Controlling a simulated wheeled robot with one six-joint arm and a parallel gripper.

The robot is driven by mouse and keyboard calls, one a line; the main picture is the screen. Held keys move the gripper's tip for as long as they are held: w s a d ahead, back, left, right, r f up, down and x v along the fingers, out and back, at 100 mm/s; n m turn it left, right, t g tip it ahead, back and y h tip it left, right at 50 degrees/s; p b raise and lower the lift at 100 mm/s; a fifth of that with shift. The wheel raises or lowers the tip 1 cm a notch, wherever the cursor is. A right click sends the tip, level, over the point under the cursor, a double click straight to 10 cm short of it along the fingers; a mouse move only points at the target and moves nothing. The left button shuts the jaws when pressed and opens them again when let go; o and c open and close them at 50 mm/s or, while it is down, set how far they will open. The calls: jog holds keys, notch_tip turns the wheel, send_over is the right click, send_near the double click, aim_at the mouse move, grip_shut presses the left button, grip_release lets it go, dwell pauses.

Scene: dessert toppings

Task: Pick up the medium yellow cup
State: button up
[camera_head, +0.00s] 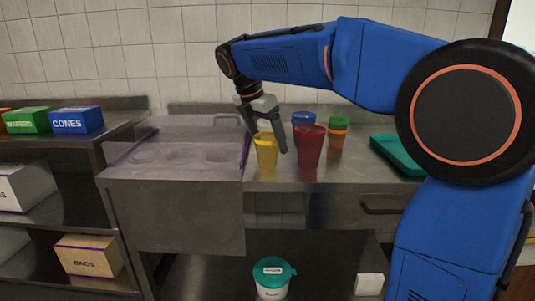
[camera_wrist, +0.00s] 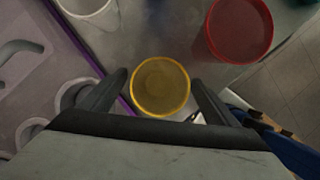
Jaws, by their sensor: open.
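The yellow cup (camera_head: 266,152) stands upright on the steel counter, just right of the purple-edged station. In the wrist view the yellow cup (camera_wrist: 160,87) is seen from above, with its round rim between the two dark fingers. My gripper (camera_head: 267,140) is open and low over the yellow cup, with one finger on each side of it. In the wrist view my gripper (camera_wrist: 158,82) shows the fingers spread, with a small gap on each side of the cup. Whether a finger touches the cup cannot be told.
A red cup (camera_head: 309,150) stands close to the right; it also shows in the wrist view (camera_wrist: 240,30). Behind are a blue cup (camera_head: 303,118) and an orange-and-green stack (camera_head: 337,133). A lidded topping station (camera_head: 180,158) is at left. A green tray (camera_head: 392,156) lies right.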

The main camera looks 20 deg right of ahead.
jog(key=c, duration=1.1)
jog(key=shift+r, duration=0.1)
